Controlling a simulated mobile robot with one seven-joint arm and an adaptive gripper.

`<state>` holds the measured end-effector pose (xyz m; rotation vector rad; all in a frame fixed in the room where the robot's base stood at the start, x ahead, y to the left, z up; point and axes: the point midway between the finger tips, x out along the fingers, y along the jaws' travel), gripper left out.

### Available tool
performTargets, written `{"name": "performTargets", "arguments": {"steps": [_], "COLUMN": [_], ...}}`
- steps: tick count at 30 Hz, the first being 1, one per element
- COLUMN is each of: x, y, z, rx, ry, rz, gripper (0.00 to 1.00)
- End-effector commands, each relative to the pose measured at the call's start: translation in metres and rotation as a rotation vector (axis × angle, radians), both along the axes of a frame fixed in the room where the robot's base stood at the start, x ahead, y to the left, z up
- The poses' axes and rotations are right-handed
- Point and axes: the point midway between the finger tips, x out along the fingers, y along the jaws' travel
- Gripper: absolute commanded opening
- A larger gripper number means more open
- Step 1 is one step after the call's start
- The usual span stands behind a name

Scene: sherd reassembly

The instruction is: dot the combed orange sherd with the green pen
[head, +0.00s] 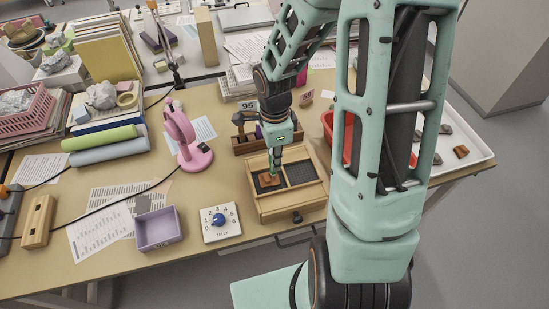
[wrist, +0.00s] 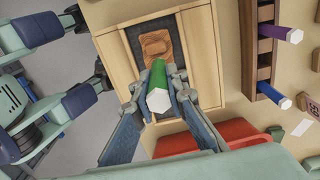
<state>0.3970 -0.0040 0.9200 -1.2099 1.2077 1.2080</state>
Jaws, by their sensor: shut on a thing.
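The combed orange sherd (head: 267,180) lies in the left dark-lined compartment of a wooden case (head: 262,208). In the wrist view the sherd (wrist: 156,45) shows its combed lines, with the pen coming in just below it in the picture. My gripper (head: 275,164) is above that compartment, pointing down. In the wrist view its fingers are shut on the green pen (wrist: 159,96), whose white end faces the camera. The pen's tip is hidden, and I cannot tell whether it touches the sherd.
A wooden rack (wrist: 263,50) beside the case holds a purple pen (wrist: 294,36) and a blue pen (wrist: 285,103). A tally dial (head: 220,222), a lilac tray (head: 158,228) and a pink lamp (head: 190,145) stand left. A red container (head: 327,122) and white tray (head: 477,155) are right.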

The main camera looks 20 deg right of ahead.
Motion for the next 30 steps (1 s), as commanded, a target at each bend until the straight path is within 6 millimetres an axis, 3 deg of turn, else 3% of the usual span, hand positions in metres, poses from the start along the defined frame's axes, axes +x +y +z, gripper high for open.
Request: {"name": "performTargets", "arguments": {"steps": [30], "x": [0.000], "y": [0.000], "z": [-0.012], "rx": [0.000], "ry": [0.000], "rz": [0.001], "gripper": [0.00]}}
